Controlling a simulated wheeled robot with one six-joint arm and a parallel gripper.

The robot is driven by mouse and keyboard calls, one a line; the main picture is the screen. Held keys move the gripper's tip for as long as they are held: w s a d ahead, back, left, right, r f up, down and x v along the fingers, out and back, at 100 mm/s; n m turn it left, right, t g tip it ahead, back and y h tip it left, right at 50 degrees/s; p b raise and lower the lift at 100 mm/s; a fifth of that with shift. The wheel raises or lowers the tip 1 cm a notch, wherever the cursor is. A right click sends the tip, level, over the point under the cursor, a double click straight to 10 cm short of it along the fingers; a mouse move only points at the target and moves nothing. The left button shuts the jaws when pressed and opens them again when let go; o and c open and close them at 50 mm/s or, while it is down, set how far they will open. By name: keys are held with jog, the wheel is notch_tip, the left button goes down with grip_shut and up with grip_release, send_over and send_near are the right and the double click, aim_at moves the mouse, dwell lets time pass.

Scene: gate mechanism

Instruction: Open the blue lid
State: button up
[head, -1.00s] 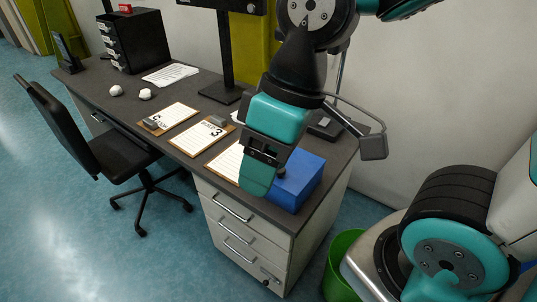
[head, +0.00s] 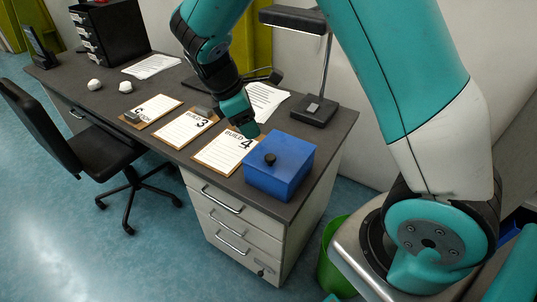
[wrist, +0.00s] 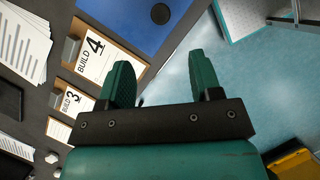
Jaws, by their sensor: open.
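A blue box (head: 281,171) with a flat blue lid (head: 283,152) stands on the right front part of the desk. A round black knob (head: 270,159) sits on the lid near its front left, and the lid looks shut. In the wrist view the blue lid (wrist: 125,12) is cut by the top edge, with its black knob (wrist: 160,13) showing. My gripper (head: 246,122) is above the desk, to the left of and behind the box, apart from it. In the wrist view its two green fingers (wrist: 163,80) are spread with nothing between them.
Clipboards, one marked BUILD 4 (head: 224,149) and one BUILD 3 (head: 187,128), lie left of the box. A desk lamp (head: 316,110) stands behind it. A black chair (head: 95,150) is at the front left, a green bin (head: 334,262) at the right of the drawers.

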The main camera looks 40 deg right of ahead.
aim_at(270, 157)
jog(key=x, duration=1.2)
jog(key=shift+s+f, duration=0.1)
jog(key=shift+f, duration=0.1)
jog(key=shift+c, duration=0.2)
jog(key=shift+r, duration=0.1)
grip_shut()
